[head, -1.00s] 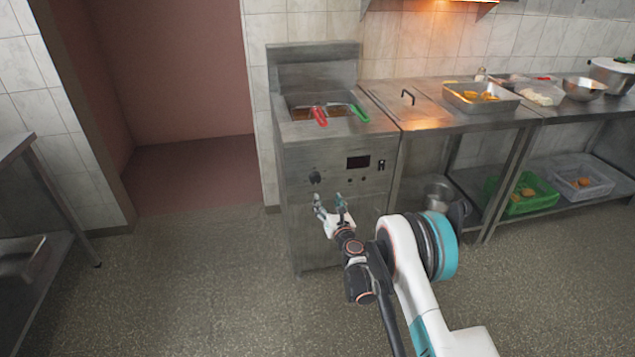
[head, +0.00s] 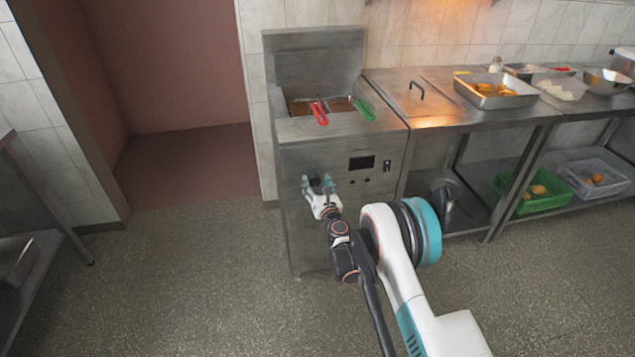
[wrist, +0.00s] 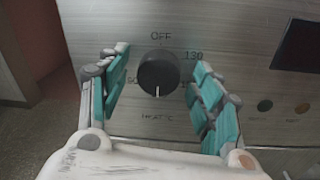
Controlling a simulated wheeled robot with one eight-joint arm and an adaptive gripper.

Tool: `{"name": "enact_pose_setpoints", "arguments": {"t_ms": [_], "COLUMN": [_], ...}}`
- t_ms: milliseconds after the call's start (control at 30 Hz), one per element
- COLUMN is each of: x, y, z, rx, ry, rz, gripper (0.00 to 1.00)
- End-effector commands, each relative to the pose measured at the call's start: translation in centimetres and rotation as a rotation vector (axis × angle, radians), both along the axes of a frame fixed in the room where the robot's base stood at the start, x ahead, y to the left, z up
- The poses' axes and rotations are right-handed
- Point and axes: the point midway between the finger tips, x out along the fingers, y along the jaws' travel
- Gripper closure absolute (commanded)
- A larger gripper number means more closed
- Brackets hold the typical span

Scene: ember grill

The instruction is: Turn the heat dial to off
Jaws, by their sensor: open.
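The heat dial (wrist: 158,74) is a round black knob on the steel front panel of the fryer (head: 330,215). In the wrist view its white pointer line points down, away from the OFF mark (wrist: 161,37) above it and toward the HEAT label (wrist: 157,117). My gripper (wrist: 156,90) is open, with one teal finger on each side of the dial and visible gaps to it. In the head view my gripper (head: 318,180) is at the panel's left part and hides the dial.
A dark display (head: 361,163) and small buttons sit right of the dial. Baskets with a red handle (head: 319,113) and a green handle (head: 364,109) rest in the fryer top. A steel counter (head: 440,110) adjoins on the right.

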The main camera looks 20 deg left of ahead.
Motion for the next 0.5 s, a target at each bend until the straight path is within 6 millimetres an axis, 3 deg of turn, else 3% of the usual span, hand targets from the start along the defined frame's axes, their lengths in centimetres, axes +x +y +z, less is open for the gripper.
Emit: {"name": "enact_pose_setpoints", "arguments": {"t_ms": [133,300,333,500], "x": [0.01,0.02,0.03,0.04], "y": [-0.02,-0.03,-0.04,-0.06], "z": [0.0,0.0,0.0,0.01], "rx": [0.0,0.0,0.0,-0.002], "ry": [0.0,0.0,0.0,-0.001], "rz": [0.0,0.0,-0.001,-0.001], "gripper": [0.43,0.81,0.85,0.85]}}
